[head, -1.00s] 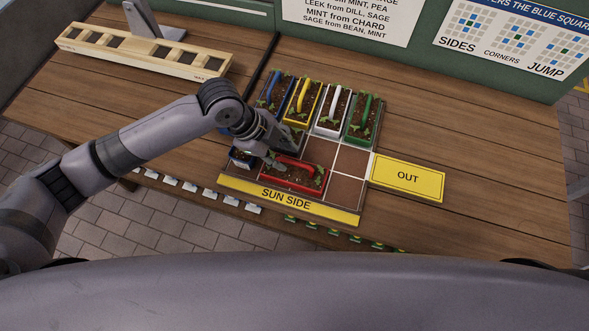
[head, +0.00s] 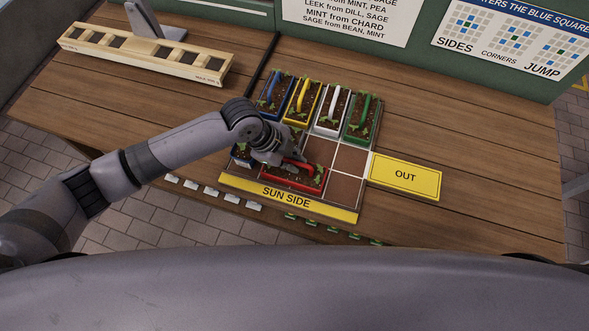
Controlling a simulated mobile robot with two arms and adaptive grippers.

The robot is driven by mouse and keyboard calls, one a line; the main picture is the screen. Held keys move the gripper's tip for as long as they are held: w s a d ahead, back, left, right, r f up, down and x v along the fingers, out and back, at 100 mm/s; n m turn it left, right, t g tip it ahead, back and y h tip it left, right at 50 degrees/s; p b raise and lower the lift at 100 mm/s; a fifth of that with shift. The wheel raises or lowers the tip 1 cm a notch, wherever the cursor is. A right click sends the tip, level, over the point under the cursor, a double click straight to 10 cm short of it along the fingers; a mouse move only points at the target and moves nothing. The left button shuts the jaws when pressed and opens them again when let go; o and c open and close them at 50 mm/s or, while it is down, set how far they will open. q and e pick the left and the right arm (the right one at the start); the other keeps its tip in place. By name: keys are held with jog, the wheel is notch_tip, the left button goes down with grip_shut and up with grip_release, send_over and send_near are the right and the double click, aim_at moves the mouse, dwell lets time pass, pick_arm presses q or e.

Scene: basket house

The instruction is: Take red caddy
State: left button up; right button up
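The red caddy (head: 305,186) is a long low box with dark soil, small green plants and a red handle. It lies crosswise in the front row of the gridded tray (head: 341,211), just behind the yellow SUN SIDE strip. My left gripper (head: 285,160) is over the caddy's back left part, close to the red handle. The arm and gripper body hide part of the caddy and handle. I cannot tell whether the fingers are around the handle or open. My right gripper is not in view.
Blue (head: 271,92), yellow (head: 301,102), white (head: 332,110) and green (head: 362,118) caddies stand in the back row. Another caddy (head: 240,155) sits left of the red one, partly hidden. Cells to the right are empty. A yellow OUT plate (head: 405,177) lies at the tray's right.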

pick_arm(q)
grip_shut()
jog(key=shift+r, duration=0.1)
dwell(0.6)
jog(key=shift+w, duration=0.1)
